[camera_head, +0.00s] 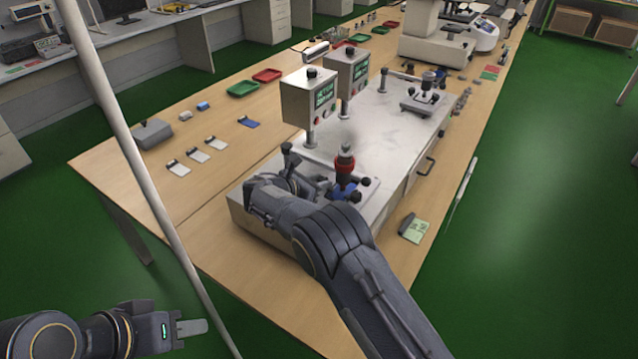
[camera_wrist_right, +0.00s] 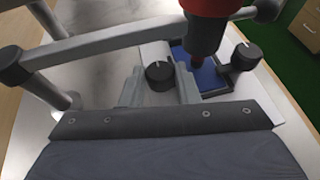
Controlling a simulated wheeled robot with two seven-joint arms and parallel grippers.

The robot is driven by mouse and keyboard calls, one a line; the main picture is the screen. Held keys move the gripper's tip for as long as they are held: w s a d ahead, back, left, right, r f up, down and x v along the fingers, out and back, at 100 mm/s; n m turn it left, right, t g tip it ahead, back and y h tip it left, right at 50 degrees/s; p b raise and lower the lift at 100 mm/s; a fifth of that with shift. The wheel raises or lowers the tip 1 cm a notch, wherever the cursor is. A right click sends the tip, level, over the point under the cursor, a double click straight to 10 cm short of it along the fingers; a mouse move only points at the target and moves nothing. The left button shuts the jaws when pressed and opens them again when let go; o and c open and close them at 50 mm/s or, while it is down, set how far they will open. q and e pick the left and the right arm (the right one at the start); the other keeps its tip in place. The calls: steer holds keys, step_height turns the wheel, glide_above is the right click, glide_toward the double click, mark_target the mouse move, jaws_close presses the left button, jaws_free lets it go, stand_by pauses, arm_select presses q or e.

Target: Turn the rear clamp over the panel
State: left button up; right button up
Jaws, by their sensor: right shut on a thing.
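The blue panel (camera_head: 345,192) lies on the grey bench unit beneath a black and red press head (camera_head: 345,164). It shows in the right wrist view (camera_wrist_right: 210,78), partly hidden by the press tip and a finger. My right gripper (camera_wrist_right: 160,88) is shut on a round black clamp knob (camera_wrist_right: 159,74) at the panel's left edge in that view. My right arm hides much of this station in the head view. My left gripper (camera_head: 192,327) is low at the left, away from the bench; its finger gap is not visible.
Two control boxes (camera_head: 308,97) (camera_head: 346,80) stand on posts behind the station. A metal bar (camera_wrist_right: 110,42) with posts crosses close to my right gripper. A similar fixture (camera_head: 424,97) stands further along the unit. Small parts and red and green trays (camera_head: 242,89) lie at the left.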

stand_by(0.4)
steer(key=o, duration=0.7)
steer(key=shift+b+v, duration=0.85)
steer(key=shift+v, duration=3.1)
steer(key=shift+a+f, duration=0.1)
